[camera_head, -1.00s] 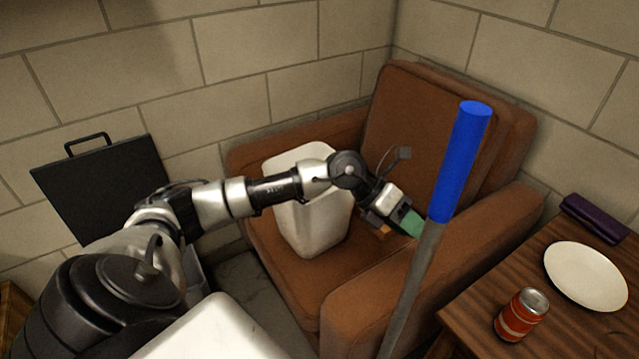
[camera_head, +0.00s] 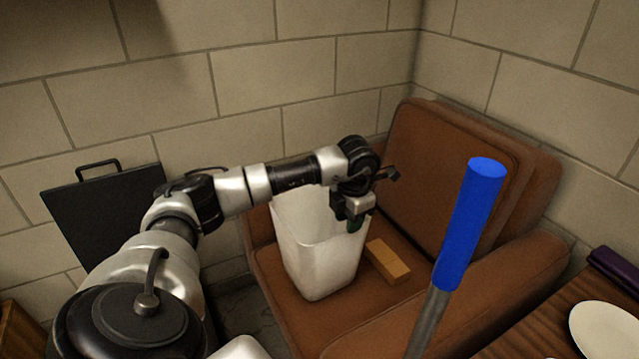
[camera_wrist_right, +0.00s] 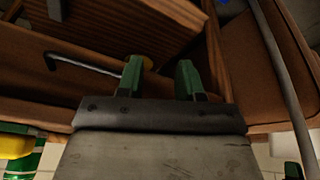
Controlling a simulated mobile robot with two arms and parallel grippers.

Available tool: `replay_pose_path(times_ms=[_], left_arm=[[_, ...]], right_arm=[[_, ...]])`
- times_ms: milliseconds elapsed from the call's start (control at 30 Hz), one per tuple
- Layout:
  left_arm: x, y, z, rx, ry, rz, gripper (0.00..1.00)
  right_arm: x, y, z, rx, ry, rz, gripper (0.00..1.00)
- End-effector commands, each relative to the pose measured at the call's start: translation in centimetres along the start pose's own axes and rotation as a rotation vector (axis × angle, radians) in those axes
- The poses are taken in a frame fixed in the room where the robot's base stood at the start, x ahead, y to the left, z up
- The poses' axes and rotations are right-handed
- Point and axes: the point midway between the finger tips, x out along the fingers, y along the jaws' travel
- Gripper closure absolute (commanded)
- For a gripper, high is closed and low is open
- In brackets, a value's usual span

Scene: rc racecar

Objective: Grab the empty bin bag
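A white bin (camera_head: 315,255) stands upright on the seat of the brown armchair (camera_head: 450,190). I cannot make out a separate bin bag in either view. My left gripper (camera_head: 354,226) points down at the right side of the bin's open top; its dark green finger shows near the rim. Whether it touches the bin, and how far apart its fingers are, I cannot tell. My right gripper shows in the right wrist view (camera_wrist_right: 160,80), with two green fingers apart and no object clearly held between them.
An orange-brown block (camera_head: 388,262) lies on the seat right of the bin. A grey pole with a blue end (camera_head: 470,220) rises in the foreground. A wooden table with a white plate (camera_head: 606,332) is at right. A bent metal rod (camera_wrist_right: 85,66) lies by wooden boards.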

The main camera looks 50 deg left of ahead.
Motion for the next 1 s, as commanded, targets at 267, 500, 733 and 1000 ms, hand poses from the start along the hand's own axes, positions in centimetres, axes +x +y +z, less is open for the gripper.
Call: replay_pose_path(times_ms=[267,500,733,1000], left_arm=[[2.8,-0.4,0.1,0.001,0.002,-0.003,0.67],[5.5,-0.5,0.2,0.000,0.000,-0.002,0.67],[5.4,-0.5,0.2,0.001,-0.001,-0.002,0.73],[5.4,-0.5,0.2,0.001,-0.001,-0.002,1.00]], right_arm=[[-0.1,0.0,0.2,0.000,0.003,0.001,0.64],[0.5,0.0,0.4,0.000,0.001,0.001,0.64],[0.4,0.0,0.4,0.000,0.001,0.001,0.64],[0.4,0.0,0.4,0.000,0.001,0.001,0.64]])
